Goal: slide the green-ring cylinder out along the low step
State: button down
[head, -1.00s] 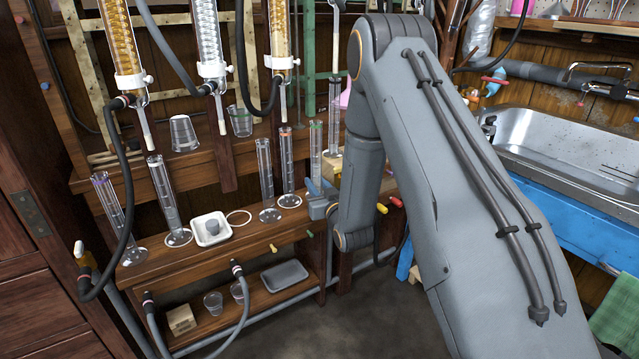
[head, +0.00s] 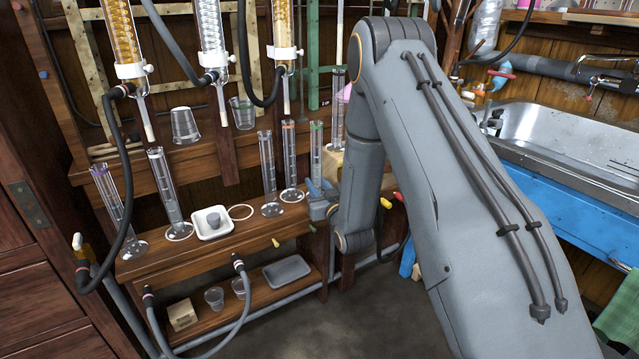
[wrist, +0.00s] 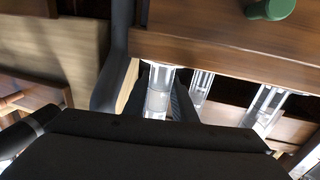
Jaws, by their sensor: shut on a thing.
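The green-ring cylinder (head: 316,150) is a tall clear graduated tube with a green band near its top. It looks upright at the right end of the low step (head: 240,238). My gripper (head: 322,197) is shut on its lower part, and the jaws and arm hide its foot. I cannot tell whether the foot touches the wood. In the wrist view the clear tube (wrist: 158,95) shows between my fingers, partly cut off by a wooden board. The orange-ring cylinder (head: 290,160) stands close on the left, apart from it.
Another clear cylinder (head: 268,170) stands further left, then a white tray (head: 212,235), a cylinder (head: 168,195) and a purple-ring cylinder (head: 112,205). Hoses hang in front at left. Coloured pegs (head: 385,203) stick out near my arm. The floor (head: 350,320) in front is clear.

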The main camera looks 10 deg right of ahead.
jog(key=c, duration=1.4)
grip_release()
jog(key=shift+d, duration=0.1)
jog(key=shift+s+d+p, duration=0.25)
jog(key=shift+s+p, duration=0.2)
jog(key=shift+s, duration=1.5)
jog(key=shift+s+d+p, duration=0.2)
jog(key=shift+s+p, duration=0.2)
jog(key=shift+s, duration=1.55)
jog(key=o, duration=0.4)
jog(key=shift+w+d, duration=0.1)
jog(key=shift+d, duration=0.05)
jog(key=shift+c, duration=0.2)
